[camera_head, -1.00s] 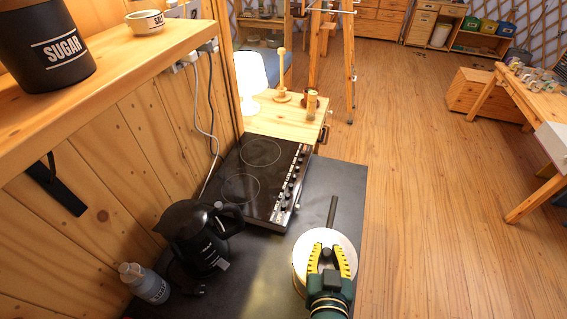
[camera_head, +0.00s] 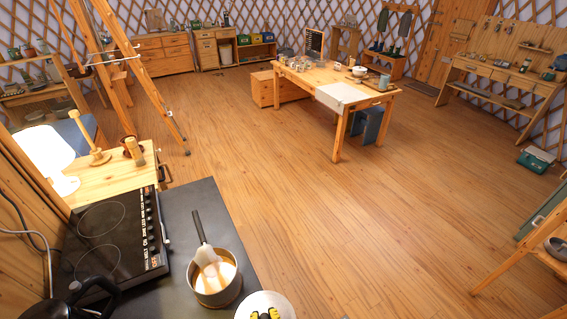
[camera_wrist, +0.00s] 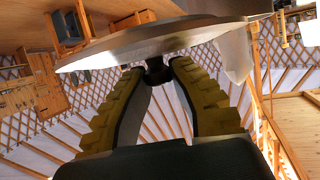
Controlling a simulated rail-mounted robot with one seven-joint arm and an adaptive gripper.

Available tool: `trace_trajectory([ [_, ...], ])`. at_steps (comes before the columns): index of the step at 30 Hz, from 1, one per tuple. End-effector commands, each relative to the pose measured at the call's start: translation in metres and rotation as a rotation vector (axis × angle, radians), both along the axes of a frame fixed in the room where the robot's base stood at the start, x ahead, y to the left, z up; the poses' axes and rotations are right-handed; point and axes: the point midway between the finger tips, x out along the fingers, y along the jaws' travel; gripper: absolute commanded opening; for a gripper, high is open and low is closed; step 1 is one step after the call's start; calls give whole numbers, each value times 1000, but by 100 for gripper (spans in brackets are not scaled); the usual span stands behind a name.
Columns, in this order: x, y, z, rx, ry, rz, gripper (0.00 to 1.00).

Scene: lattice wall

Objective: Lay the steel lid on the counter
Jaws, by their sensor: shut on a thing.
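The round, pale steel lid (camera_head: 262,297) is at the bottom edge of the head view, partly cut off. My gripper (camera_head: 264,315) is shut on its dark knob. In the wrist view the lid (camera_wrist: 150,44) spans the top, with its knob (camera_wrist: 158,72) between my yellow-padded fingertips (camera_wrist: 158,80). The open saucepan (camera_head: 216,291) stands on the dark counter (camera_head: 192,202), left of the lid. The lid is clear of the pan's opening. How high it is above the counter I cannot tell.
The black hob (camera_head: 112,240) lies left of the pan. The pan's dark handle (camera_head: 198,228) points toward the back. A black kettle (camera_head: 90,300) is at the lower left. Bare counter shows behind the pan; open floor (camera_head: 350,230) lies to the right.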

Motion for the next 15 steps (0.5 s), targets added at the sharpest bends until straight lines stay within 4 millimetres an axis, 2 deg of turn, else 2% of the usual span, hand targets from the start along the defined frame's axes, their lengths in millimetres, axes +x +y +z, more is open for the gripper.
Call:
trace_trajectory([
  [3, -11, -21, -19, -4, 3, -94, 0],
  [7, -25, -38, -34, -3, 3, -168, 0],
  [11, -42, -45, -46, -3, 3, -204, 0],
  [15, -60, -44, -59, -2, 4, -204, 0],
])
